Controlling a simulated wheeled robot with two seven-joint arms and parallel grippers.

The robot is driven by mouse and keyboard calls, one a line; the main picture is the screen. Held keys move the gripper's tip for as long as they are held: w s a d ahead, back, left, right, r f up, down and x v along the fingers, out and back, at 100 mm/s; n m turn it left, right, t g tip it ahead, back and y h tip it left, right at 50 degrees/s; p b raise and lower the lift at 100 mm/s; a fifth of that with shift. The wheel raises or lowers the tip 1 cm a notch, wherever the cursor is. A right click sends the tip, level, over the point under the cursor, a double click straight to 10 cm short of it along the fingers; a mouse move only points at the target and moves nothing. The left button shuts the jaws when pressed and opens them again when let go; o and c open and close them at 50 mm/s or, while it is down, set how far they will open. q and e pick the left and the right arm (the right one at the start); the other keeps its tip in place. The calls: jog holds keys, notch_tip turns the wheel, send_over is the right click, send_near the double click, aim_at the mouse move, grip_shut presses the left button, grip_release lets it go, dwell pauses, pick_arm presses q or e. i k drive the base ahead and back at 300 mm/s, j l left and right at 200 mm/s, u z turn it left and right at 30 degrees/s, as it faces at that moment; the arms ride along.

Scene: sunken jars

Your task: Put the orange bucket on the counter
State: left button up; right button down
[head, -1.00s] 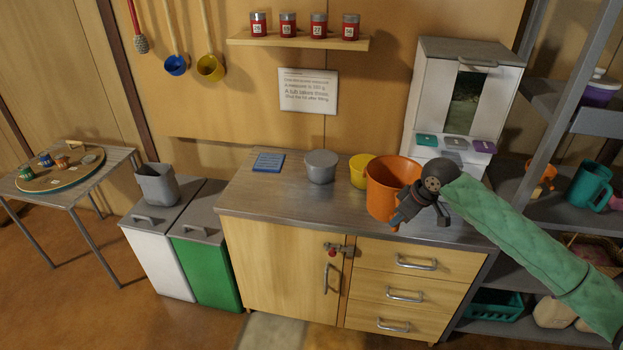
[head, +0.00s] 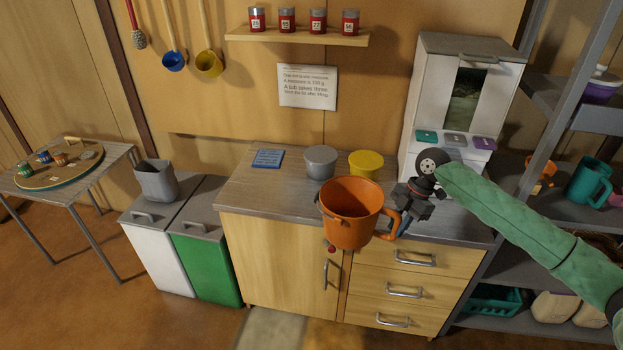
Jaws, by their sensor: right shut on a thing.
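The orange bucket (head: 350,222) is in the head view, in front of the counter's front edge and covering part of it. Its open top tilts toward me and it looks empty. My right gripper (head: 398,222) is shut on the bucket's handle at its right side. The bucket appears held up in the air; whether its base touches anything I cannot see. The counter (head: 265,195) has a grey top with a wooden door and drawers below. My left gripper is not in view.
On the counter stand a grey tub (head: 321,162), a yellow tub (head: 366,164) and a blue booklet (head: 268,158). A white dispenser (head: 425,110) stands at the back right. Shelves (head: 540,215) are to the right. Bins (head: 205,255) stand left. The counter's left front top is clear.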

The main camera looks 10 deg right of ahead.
aim_at(308, 197)
jog(key=i, duration=0.95)
